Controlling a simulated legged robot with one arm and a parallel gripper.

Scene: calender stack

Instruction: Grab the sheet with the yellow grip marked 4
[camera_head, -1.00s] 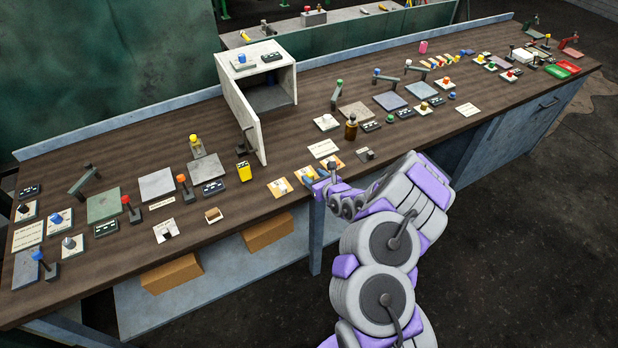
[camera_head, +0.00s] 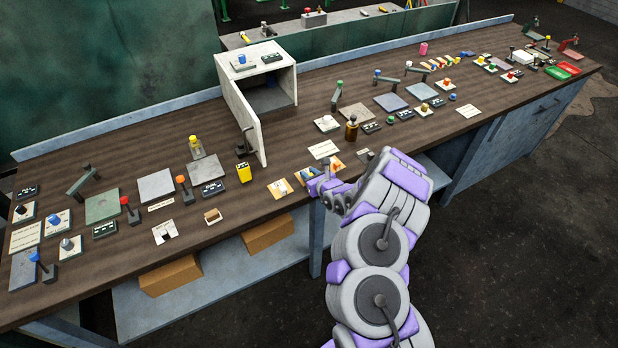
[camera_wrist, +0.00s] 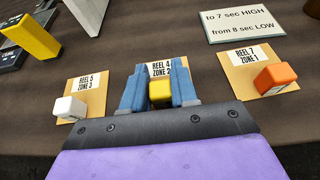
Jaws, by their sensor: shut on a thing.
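The sheet labelled REEL 4 ZONE 2 (camera_wrist: 160,69) is in the middle of the wrist view. Its yellow grip (camera_wrist: 160,92) sits between the two blue fingers of my gripper (camera_wrist: 159,90), which is shut on it. The fingers hide much of the sheet, and I cannot tell whether it is off the table. In the head view my gripper (camera_head: 316,184) is at the table's front edge, over this sheet. The sheet REEL 5 ZONE 3 (camera_wrist: 88,88) with a white grip lies to the left. The sheet REEL 7 ZONE 1 (camera_wrist: 247,75) with an orange grip lies to the right.
A white sign (camera_wrist: 250,22) lies behind the REEL 7 sheet. A yellow block (camera_head: 244,172) stands to the back left, and a brown bottle (camera_head: 352,128) stands to the back right. An open white cabinet (camera_head: 241,103) stands further back on the dark table.

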